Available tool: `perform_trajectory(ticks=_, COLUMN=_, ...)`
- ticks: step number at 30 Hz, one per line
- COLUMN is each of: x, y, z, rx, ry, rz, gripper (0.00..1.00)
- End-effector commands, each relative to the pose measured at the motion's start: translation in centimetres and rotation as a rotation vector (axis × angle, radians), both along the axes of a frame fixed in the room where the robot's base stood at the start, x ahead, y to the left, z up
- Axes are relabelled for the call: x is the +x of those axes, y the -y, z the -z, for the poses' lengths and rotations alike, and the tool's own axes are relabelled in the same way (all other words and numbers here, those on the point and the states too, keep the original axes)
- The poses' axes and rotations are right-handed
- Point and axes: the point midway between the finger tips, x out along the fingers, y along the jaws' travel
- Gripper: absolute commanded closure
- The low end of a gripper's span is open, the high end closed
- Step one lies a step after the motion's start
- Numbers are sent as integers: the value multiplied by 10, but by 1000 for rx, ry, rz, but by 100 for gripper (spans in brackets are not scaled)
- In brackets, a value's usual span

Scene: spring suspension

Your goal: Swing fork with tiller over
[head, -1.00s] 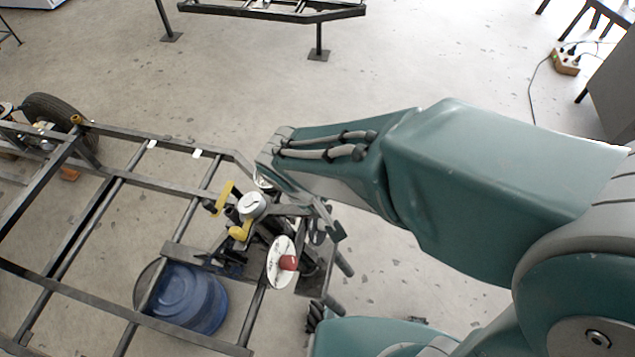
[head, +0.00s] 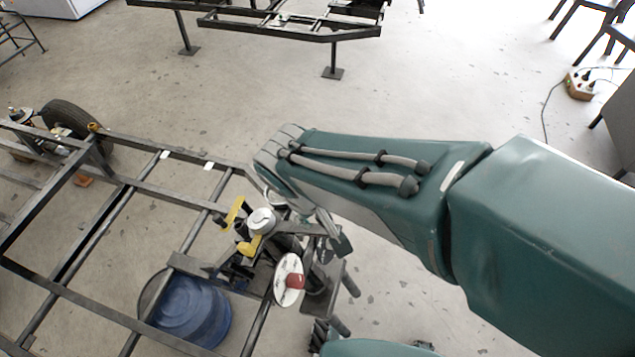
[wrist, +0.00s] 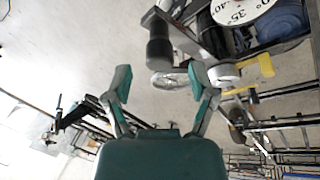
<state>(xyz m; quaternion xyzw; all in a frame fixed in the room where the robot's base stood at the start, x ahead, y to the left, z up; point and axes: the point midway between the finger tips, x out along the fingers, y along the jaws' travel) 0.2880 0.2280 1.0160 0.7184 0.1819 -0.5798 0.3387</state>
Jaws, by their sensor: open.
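The fork-and-tiller assembly sits at the right end of the dark frame. In the head view it shows a grey round cap (head: 262,221), a yellow handle (head: 251,245) and a white dial with a red knob (head: 289,280). I cannot tell which part is the tiller. My gripper (head: 325,232) is just right of the cap, partly hidden by my arm. In the wrist view my gripper (wrist: 162,76) has its two fingers spread. A black cylindrical grip (wrist: 160,45) and a silvery round part (wrist: 170,79) appear ahead, between the fingertips. Whether they touch is unclear.
The welded dark frame (head: 140,187) fills the left, with a wheel (head: 70,117) at its far end. Another frame (head: 300,27) stands at the back. A power strip (head: 579,86) lies right. Floor between is clear.

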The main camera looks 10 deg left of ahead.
Motion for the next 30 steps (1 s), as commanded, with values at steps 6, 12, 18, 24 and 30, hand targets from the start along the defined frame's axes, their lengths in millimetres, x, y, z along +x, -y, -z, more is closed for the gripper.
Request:
perform_trajectory(ticks=6, x=-12, y=-7, z=-43, rx=2, ry=1, rz=-2, gripper=27)
perform_trajectory(ticks=12, x=-17, y=-10, z=-62, rx=-1, ry=-1, rz=-1, gripper=27)
perform_trajectory(ticks=18, x=-18, y=-10, z=-65, rx=-2, ry=-2, rz=0, gripper=27)
perform_trajectory(ticks=24, x=-18, y=-10, z=-65, rx=-2, ry=-2, rz=0, gripper=27)
perform_trajectory(ticks=30, x=-17, y=-9, z=-65, rx=0, ry=-2, rz=3, gripper=27)
